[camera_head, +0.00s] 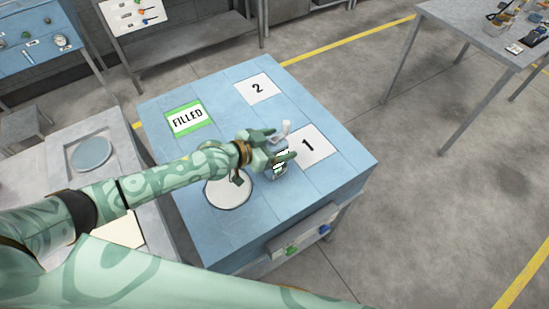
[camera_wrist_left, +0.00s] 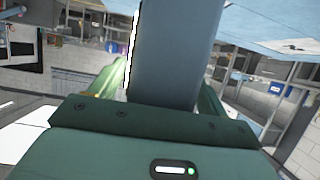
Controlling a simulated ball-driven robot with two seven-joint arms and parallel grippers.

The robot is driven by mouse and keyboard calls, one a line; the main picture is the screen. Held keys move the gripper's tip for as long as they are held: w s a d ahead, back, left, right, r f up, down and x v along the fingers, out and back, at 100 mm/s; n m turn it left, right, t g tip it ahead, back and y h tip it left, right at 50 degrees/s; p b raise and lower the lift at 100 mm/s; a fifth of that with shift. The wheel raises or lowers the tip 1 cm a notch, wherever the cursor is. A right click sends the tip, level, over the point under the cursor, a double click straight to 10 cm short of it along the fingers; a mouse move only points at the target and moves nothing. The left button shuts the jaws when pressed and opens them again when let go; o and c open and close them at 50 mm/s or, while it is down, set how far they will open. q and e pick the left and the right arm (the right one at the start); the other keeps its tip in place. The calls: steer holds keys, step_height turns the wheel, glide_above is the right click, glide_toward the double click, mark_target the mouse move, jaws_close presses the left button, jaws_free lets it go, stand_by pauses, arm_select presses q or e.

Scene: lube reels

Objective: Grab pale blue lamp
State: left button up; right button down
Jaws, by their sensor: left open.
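My left gripper (camera_head: 279,145) is over the blue worktable, near the white square marked 1. Its two green fingers are apart. An upright blue-grey body, apparently the pale blue lamp (camera_wrist_left: 165,60), stands between the fingers in the left wrist view and fills the middle of that picture. In the head view it is mostly hidden by the fingers. I cannot tell whether the fingers touch it. My right gripper is not in view.
The blue worktable (camera_head: 232,239) has a FILLED card (camera_head: 187,118), a square marked 2 (camera_head: 258,88) and a white round plate (camera_head: 228,193). A panel with green and blue knobs (camera_head: 302,240) is on its front. A grey table (camera_head: 482,38) stands at the far right, with open floor between.

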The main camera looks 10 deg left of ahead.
arm_select(q)
steer(key=shift+w+d+f, duration=0.2)
steer(key=shift+w+d, duration=0.1)
steer(key=shift+s, duration=0.1)
steer(key=shift+c, duration=1.2)
steer(key=shift+r, duration=0.1)
jaws_close()
